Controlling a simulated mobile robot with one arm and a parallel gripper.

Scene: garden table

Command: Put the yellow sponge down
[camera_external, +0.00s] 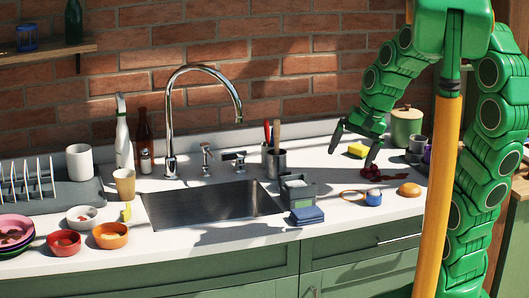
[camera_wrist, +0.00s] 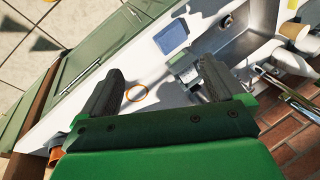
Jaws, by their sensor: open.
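The fingers are spread apart and hold nothing. In the wrist view my gripper (camera_wrist: 162,68) is also open, with only counter and items beyond its fingers.
Near the gripper are red fruit (camera_external: 370,173), an orange ring (camera_external: 352,195), a small blue item (camera_external: 374,198), a round bun (camera_external: 410,189) and a green canister (camera_external: 406,127). The sink (camera_external: 215,205), dark caddy (camera_external: 297,191) and blue box (camera_external: 306,215) lie left.

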